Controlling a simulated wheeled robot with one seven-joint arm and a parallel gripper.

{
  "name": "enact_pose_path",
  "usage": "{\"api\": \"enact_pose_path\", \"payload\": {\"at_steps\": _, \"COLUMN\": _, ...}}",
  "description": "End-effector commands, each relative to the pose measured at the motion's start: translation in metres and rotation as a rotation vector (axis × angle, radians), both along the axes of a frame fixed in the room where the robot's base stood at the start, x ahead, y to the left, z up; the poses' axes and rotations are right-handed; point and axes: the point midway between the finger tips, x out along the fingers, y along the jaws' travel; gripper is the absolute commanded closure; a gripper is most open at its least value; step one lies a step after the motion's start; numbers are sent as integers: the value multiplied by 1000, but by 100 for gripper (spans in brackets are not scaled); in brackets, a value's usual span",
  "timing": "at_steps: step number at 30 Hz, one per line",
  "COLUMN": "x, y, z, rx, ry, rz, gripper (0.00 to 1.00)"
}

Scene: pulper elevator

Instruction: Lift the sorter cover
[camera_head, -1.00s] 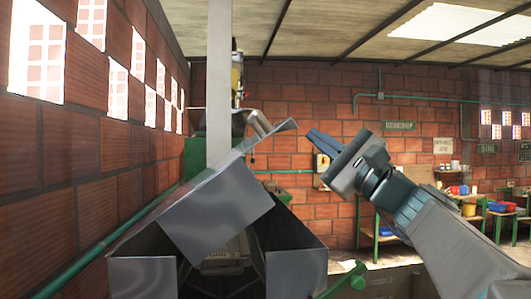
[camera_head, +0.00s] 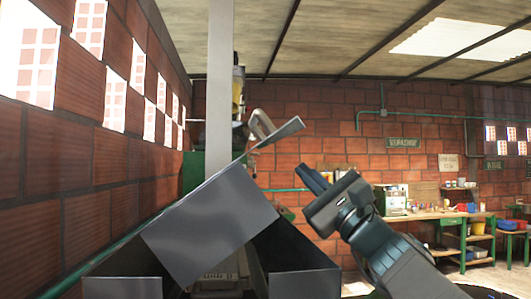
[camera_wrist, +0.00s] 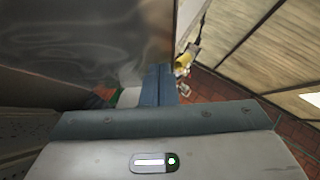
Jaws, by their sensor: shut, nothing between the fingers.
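The sorter cover (camera_head: 208,225) appears to be the grey sheet-metal panel tilted up over the metal housing, rising to the right with a bent upper lip (camera_head: 280,133). In the wrist view a large grey metal sheet (camera_wrist: 90,40), likely the same cover, fills the upper left close to the fingers. My gripper (camera_head: 310,178) is shut and empty, to the right of the panel and just below its lip in the head picture. Its fingers (camera_wrist: 158,85) show at the sheet's lower right edge in the wrist view; I cannot tell whether they touch it.
A grey post (camera_head: 220,90) stands behind the cover. A yellow part (camera_head: 237,90) of the machine shows beside it. The open housing (camera_head: 305,285) lies below. A brick wall (camera_head: 50,190) runs close along the left. A workbench (camera_head: 425,214) with items stands at the far right.

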Motion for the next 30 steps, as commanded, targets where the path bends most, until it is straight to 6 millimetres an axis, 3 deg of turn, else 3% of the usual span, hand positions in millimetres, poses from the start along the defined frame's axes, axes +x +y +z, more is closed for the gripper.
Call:
{"api": "enact_pose_path", "payload": {"at_steps": 7, "x": 19, "y": 6, "z": 19, "rx": 3, "ry": 1, "rz": -13, "gripper": 100}}
{"api": "enact_pose_path", "payload": {"at_steps": 18, "x": 60, "y": 36, "z": 53, "rx": 1, "ry": 1, "rz": -11, "gripper": 100}}
{"api": "enact_pose_path", "payload": {"at_steps": 30, "x": 67, "y": 43, "z": 57, "rx": 1, "ry": -1, "rz": -11, "gripper": 100}}
